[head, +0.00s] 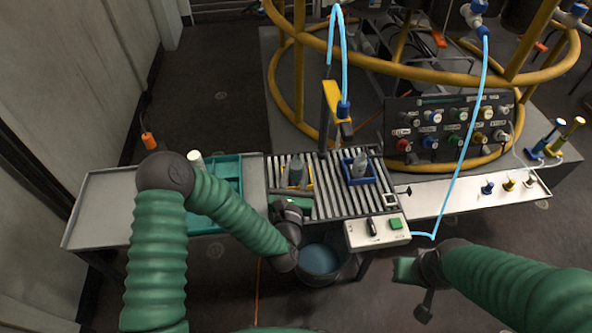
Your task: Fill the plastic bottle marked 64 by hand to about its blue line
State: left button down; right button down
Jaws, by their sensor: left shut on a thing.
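A grey bottle (296,170) stands at the left end of the roller conveyor (325,190), with yellow edging beside it. My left gripper (291,186) reaches in from below and appears shut on this bottle; the exact contact is partly hidden. A second grey-white bottle (359,167) stands in a blue square holder (372,177) further right on the rollers. No number or blue line is readable on either bottle. A filling head (343,110) on a yellow arm, fed by a light blue hose, hangs above the conveyor. My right gripper (408,270) is away at lower right; its jaws are unclear.
A control box (378,232) with a green button and black lever sits at the conveyor's front. A valve panel (450,128) stands behind right. A teal tray (228,172) is on the left table (105,205). A blue bucket (320,262) is below. A blue hose crosses at right.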

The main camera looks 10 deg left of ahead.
pick_arm(q)
jog(key=shift+f, duration=0.4)
jog(key=shift+f+b, duration=0.1)
jog(key=shift+b, duration=0.25)
jog(key=c, duration=0.9)
grip_release()
jog(key=o, duration=0.6)
jog(key=shift+r+p, duration=2.65)
jog(key=shift+r, duration=0.45)
